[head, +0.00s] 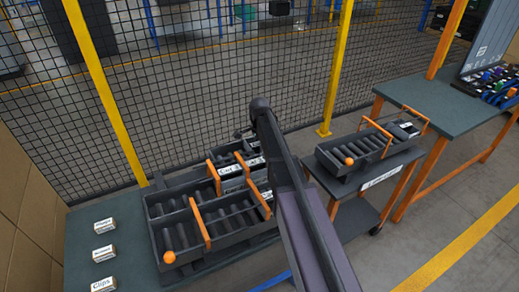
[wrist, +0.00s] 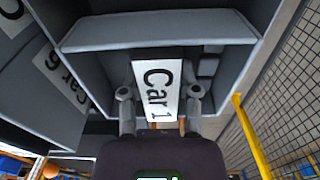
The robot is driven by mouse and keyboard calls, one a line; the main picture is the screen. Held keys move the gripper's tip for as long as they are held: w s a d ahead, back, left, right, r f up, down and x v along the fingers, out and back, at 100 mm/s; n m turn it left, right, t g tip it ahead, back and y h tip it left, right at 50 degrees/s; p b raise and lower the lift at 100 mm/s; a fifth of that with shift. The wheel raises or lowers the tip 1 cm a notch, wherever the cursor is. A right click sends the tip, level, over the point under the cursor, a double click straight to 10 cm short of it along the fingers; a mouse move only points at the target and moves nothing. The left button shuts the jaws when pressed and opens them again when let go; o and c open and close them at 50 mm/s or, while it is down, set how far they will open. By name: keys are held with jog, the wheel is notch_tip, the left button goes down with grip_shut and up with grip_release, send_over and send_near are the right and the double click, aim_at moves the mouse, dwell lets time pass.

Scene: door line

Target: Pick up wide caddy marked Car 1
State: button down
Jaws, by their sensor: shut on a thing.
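In the wrist view the grey caddy marked Car 1 (wrist: 155,38) fills the upper middle. Its white label (wrist: 157,90) stands between the two fingers of my gripper (wrist: 160,98). The fingers are shut on the caddy at its label end; the exact contact is hard to see. In the head view my dark arm crosses the middle and hides most of the gripper and the caddy's marked end. Dark caddies with orange handles, a rear one (head: 198,190) and a front one (head: 222,219), sit at the left. I cannot tell whether the held caddy is lifted.
A neighbouring caddy with another Car label (wrist: 60,80) is close on the left in the wrist view. Small marked blocks (head: 104,253) lie on the left table (head: 85,222). Another caddy (head: 357,152) stands on a cart at the right. A mesh fence (head: 215,60) runs behind.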

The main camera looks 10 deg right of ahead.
jog(key=shift+r, duration=0.15)
notch_tip(320, 180, up, 10)
jog(key=p, duration=1)
jog(key=shift+f, duration=0.2)
jog(key=shift+r, duration=0.1)
dwell(0.5)
jog(key=shift+r+p, duration=2.45)
jog(key=shift+p, duration=0.05)
